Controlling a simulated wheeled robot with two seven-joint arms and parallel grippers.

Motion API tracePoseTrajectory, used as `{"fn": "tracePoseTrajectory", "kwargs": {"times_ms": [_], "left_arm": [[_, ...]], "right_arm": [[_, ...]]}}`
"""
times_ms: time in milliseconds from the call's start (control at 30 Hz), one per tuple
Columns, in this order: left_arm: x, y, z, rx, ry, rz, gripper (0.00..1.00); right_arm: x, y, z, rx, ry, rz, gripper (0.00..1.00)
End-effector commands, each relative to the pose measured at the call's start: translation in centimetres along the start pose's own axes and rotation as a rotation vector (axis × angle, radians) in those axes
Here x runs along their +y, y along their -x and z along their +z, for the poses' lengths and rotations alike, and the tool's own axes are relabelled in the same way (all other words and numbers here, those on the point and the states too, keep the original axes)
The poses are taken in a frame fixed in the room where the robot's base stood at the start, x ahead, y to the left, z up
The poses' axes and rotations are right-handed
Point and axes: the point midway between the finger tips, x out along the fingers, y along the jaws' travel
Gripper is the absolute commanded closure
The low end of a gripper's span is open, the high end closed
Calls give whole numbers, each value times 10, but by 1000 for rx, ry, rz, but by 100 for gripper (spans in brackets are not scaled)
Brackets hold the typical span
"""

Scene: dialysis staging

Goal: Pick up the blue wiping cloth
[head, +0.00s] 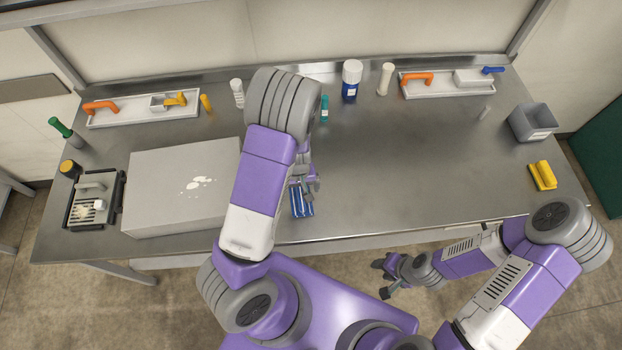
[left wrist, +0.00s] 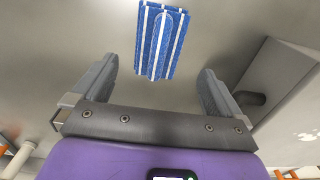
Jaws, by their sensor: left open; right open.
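The blue wiping cloth (head: 302,201) with white stripes lies on the steel table near its front edge. It also shows in the left wrist view (left wrist: 160,42), folded, beyond the fingertips and roughly centred between them. My left gripper (head: 306,184) is open and empty, over the table right at the cloth; its fingers (left wrist: 157,75) stand apart on either side in the left wrist view. My left arm hides part of the table behind it. My right gripper (head: 382,278) is open and empty, in front of the table's front edge, away from the cloth.
A large grey box (head: 180,190) stands left of the cloth. Two white trays (head: 130,117) (head: 440,92) with tools, a blue-labelled bottle (head: 351,80) and a teal container (head: 324,108) stand towards the back. A grey bin (head: 533,122) and yellow item (head: 542,176) are at right. The table right of the cloth is clear.

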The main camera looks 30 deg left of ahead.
Motion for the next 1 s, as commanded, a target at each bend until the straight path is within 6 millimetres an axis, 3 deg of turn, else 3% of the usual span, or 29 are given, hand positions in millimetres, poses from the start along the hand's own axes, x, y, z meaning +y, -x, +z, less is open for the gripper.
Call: {"fn": "tracePoseTrajectory", "kwargs": {"times_ms": [600,900,1000], "left_arm": [[4,-72,4,-2,-1,-1,0],[4,-75,4,0,-2,0,0],[4,-75,4,0,-2,0,15]], "right_arm": [[5,-13,1,-3,-1,0,57],[5,-13,0,-2,0,0,57],[5,-13,0,-2,0,0,57]]}}
